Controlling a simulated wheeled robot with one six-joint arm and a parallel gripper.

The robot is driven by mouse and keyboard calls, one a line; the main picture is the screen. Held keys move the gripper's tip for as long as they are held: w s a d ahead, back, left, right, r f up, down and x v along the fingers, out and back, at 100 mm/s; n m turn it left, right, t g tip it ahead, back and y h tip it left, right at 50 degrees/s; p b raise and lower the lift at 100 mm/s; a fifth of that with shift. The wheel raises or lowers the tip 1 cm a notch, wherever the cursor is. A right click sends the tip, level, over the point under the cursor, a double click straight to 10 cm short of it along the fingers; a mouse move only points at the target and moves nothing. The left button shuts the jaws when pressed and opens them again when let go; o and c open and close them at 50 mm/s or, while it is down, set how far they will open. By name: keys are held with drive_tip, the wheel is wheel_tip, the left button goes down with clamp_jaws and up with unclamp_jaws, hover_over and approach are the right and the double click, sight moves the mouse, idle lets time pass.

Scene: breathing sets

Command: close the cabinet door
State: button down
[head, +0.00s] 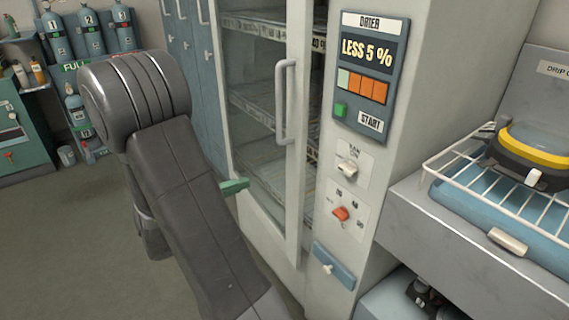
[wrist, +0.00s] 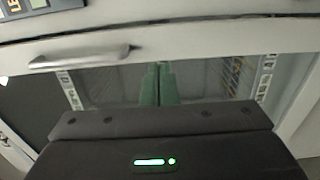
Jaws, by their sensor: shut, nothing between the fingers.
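The cabinet is a tall white drier (head: 408,150) in the head view. Its glazed door (head: 298,205) has a white frame and a vertical handle (head: 279,100). A narrow gap with shelf edges shows between the door frame and the control side, so the door stands slightly ajar. In the wrist view the handle (wrist: 80,60) lies left of the fingers. My gripper (head: 235,187) shows its green finger in front of the lower glass; my arm hides the rest. In the wrist view my gripper (wrist: 158,80) is shut and empty, pointing at the glass. Contact cannot be told.
Blue lockers (head: 185,60) stand left of the drier. A counter (head: 480,250) with a white wire rack (head: 500,190) and a yellow-rimmed mask is at the right. Gas cylinders (head: 90,35) stand at the back left. The grey floor (head: 75,230) is open at the left.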

sight(296, 165)
drive_tip(key=x, duration=1.3)
drive_tip(key=shift+w+d, duration=0.15)
drive_tip(key=shift+d, duration=0.15)
